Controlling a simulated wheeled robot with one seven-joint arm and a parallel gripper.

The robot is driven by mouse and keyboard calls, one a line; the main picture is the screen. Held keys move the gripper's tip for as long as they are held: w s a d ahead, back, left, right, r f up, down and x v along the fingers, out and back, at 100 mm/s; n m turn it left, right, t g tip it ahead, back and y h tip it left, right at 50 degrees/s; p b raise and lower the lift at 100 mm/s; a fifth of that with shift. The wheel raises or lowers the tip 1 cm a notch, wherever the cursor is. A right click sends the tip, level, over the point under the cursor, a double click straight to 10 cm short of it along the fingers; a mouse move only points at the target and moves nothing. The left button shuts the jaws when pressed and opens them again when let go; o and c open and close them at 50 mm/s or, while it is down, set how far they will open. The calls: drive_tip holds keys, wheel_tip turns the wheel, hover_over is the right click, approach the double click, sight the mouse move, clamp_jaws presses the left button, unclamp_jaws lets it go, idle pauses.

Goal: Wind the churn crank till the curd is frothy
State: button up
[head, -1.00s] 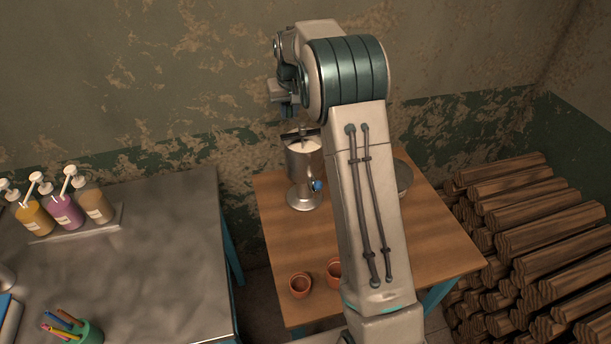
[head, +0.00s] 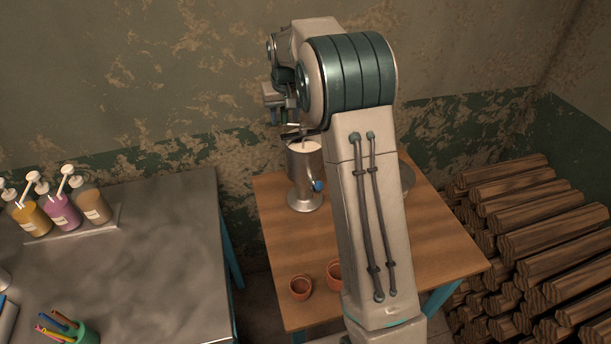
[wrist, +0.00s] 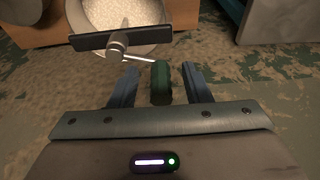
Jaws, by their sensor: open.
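The metal churn (head: 304,180) stands upright on the wooden table, with a blue tap on its right side. Pale, grainy curd (wrist: 124,12) shows in its open top in the wrist view. A dark crossbar (wrist: 118,40) spans the rim, and a thin crank rod runs from its hub to a green knob (wrist: 161,84). My gripper (wrist: 157,72) is open, with one finger on each side of the knob and visible gaps between. In the head view my gripper (head: 279,121) is small and partly hidden, at the upper left of the churn.
Two small terracotta pots (head: 300,287) stand near the front of the wooden table (head: 285,245). A grey round vessel (head: 407,178) is partly hidden behind my arm. Stacked logs (head: 535,220) fill the right. A metal table (head: 150,260) with pump bottles (head: 62,212) stands at left.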

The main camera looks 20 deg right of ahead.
wheel_tip(320, 180, up, 8)
drive_tip(key=p, duration=0.5)
drive_tip(key=shift+r, duration=0.45)
drive_tip(key=shift+s+r, duration=0.1)
drive_tip(key=shift+s, duration=0.15)
drive_tip(key=s+r+b, duration=0.2)
drive_tip(key=s+r, duration=0.1)
drive_tip(key=s, duration=0.7)
drive_tip(key=s+f+b, duration=0.2)
drive_tip(key=s+f, duration=0.2)
drive_tip(key=s, duration=1)
drive_tip(key=s+f+b, duration=0.2)
drive_tip(key=s+f, duration=0.2)
drive_tip(key=s, duration=1)
drive_tip(key=shift+s+a+f+t, duration=0.15)
drive_tip(key=shift+f+t, duration=0.15)
drive_tip(key=shift+t, duration=0.1)
